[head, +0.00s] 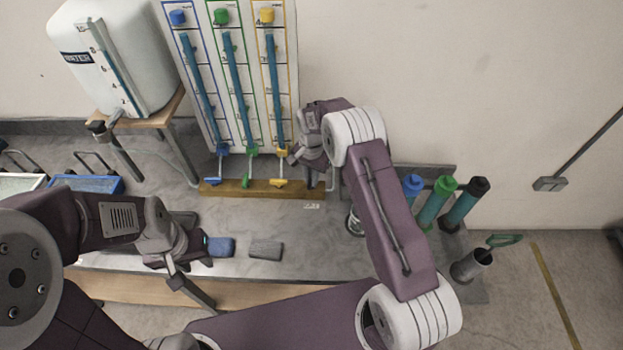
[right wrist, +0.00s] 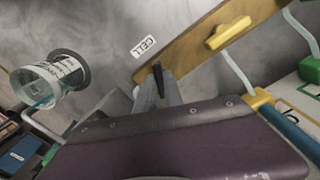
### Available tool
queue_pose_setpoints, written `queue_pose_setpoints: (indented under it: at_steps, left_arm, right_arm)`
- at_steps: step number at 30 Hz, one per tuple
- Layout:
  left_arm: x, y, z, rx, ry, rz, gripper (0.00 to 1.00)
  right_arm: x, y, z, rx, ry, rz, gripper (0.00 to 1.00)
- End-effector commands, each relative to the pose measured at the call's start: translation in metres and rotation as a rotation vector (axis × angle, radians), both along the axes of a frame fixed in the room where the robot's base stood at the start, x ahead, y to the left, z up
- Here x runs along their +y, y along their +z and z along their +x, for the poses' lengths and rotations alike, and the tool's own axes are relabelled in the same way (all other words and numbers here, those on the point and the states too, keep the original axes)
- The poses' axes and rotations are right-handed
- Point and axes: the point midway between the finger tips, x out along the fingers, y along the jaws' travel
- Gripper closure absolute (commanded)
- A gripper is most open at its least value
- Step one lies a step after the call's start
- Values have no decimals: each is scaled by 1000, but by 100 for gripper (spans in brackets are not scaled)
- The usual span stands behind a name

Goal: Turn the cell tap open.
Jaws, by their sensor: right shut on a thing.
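A small black handle (right wrist: 158,76) stands between the fingertips of my right gripper (right wrist: 158,92), just in front of the white CELL label (right wrist: 143,47) in the right wrist view. The gripper is shut on this handle, which I take for the cell tap's lever. The tap body is hidden behind the gripper. In the head view my right gripper (head: 314,184) is at the right end of the wooden board (head: 237,188). My left gripper (head: 188,262) is low over the bench at the left, beside a blue block; its jaw opening is unclear.
A labelled clear vessel (right wrist: 50,80) stands right of the board. Capped cylinders (head: 435,203) are at the bench's right. A grey block (head: 265,249) lies in front.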

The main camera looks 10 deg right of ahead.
Motion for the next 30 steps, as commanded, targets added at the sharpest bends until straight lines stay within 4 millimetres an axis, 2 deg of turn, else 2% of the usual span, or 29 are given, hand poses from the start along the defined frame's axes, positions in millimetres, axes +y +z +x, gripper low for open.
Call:
queue_pose_setpoints:
  at_steps: [6, 15, 30]
  left_arm:
    - [0, -2, 0, 0, 0, 0, 64]
    - [0, -3, 0, 0, 0, 0, 64]
    - [0, -3, 0, 0, 0, 0, 64]
  right_arm:
    - [0, 1, 0, -2, 181, 1, 100]
    - [-1, 1, 0, -2, 362, 1, 100]
    - [-1, 1, 0, -2, 455, 0, 100]
